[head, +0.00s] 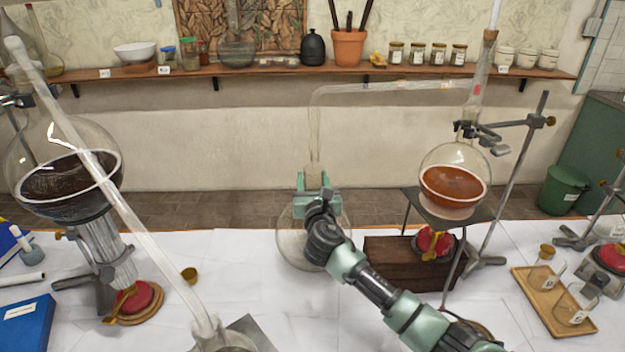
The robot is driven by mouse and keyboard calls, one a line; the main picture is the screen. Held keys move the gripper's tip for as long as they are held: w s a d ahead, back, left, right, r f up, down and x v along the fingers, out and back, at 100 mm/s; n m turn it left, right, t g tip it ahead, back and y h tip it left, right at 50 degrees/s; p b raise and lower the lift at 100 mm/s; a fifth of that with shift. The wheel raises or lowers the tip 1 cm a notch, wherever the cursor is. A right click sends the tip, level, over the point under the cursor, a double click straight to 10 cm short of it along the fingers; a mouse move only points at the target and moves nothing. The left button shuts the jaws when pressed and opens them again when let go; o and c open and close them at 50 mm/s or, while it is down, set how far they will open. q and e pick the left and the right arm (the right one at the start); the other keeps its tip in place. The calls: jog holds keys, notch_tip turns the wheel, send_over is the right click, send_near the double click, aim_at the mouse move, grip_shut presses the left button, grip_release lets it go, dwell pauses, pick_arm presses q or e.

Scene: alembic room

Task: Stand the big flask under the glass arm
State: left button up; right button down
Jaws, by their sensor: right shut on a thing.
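The big flask (293,245) is a clear, round glass flask near the back edge of the white-covered table. My right gripper (313,184) is shut on its neck, and my right arm hides part of its body. The flask looks upright; I cannot tell whether its base touches the table. The glass arm (390,88) runs left from the still with orange liquid (455,185), then bends down. Its lower end is at the flask's mouth in the picture; I cannot tell whether it is inside or behind it. My left gripper is out of view.
A wooden block (390,262) and a red burner (434,241) stand just right of the flask, below the still's stand. A dark-filled flask (68,185) with a long slanting glass tube (125,215) is at left. A wooden tray (545,290) lies at right.

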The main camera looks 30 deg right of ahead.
jog(key=shift+r, duration=0.2)
jog(key=c, duration=0.6)
grip_release()
jog(key=o, duration=0.3)
jog(key=shift+f, duration=0.3)
jog(key=shift+s+a+r, duration=0.1)
jog(key=shift+s+r, duration=0.05)
jog(key=shift+s, duration=0.15)
jog(key=shift+s+a+p, duration=0.3)
jog(key=shift+s+p, duration=0.3)
jog(key=shift+p, duration=0.05)
jog(key=shift+p+v, duration=1.85)
jog(key=shift+v, duration=2.1)
jog(key=shift+s, duration=0.15)
